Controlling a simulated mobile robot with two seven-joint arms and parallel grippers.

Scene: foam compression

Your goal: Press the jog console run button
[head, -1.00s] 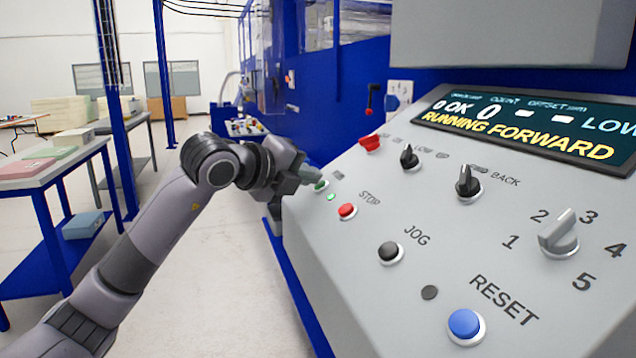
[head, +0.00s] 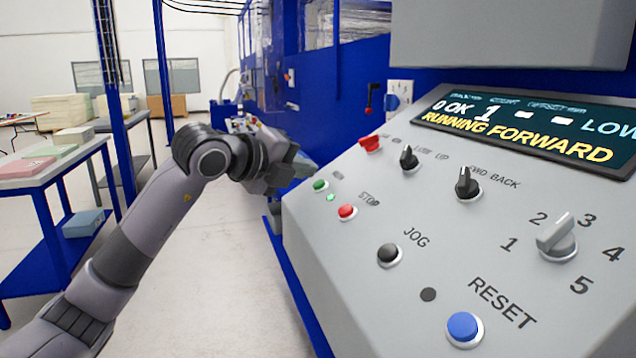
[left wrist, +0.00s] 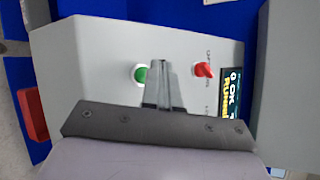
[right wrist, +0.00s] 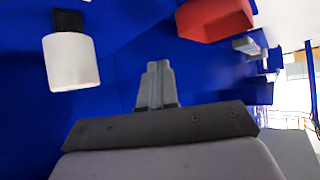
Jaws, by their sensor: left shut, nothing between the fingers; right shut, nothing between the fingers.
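The jog console (head: 400,290) is a sloped grey panel on the right of the head view. Its green run button (head: 320,185) sits near the panel's left edge, above the red stop button (head: 347,211), with a small lit green lamp (head: 330,197) between them. My left gripper (head: 306,168) is shut and empty, just off the panel's left edge beside the green button. In the left wrist view the green button (left wrist: 141,75) is left of the shut fingers (left wrist: 161,82). My right gripper (right wrist: 156,84) is shut and empty, seen only in its wrist view, away from the console.
The display (head: 530,130) reads "RUNNING FORWARD" and "OK 1". The panel also carries a black jog button (head: 389,254), a blue reset button (head: 465,327) and several knobs. A blue table (head: 50,170) stands at left. A red block (right wrist: 215,18) shows in the right wrist view.

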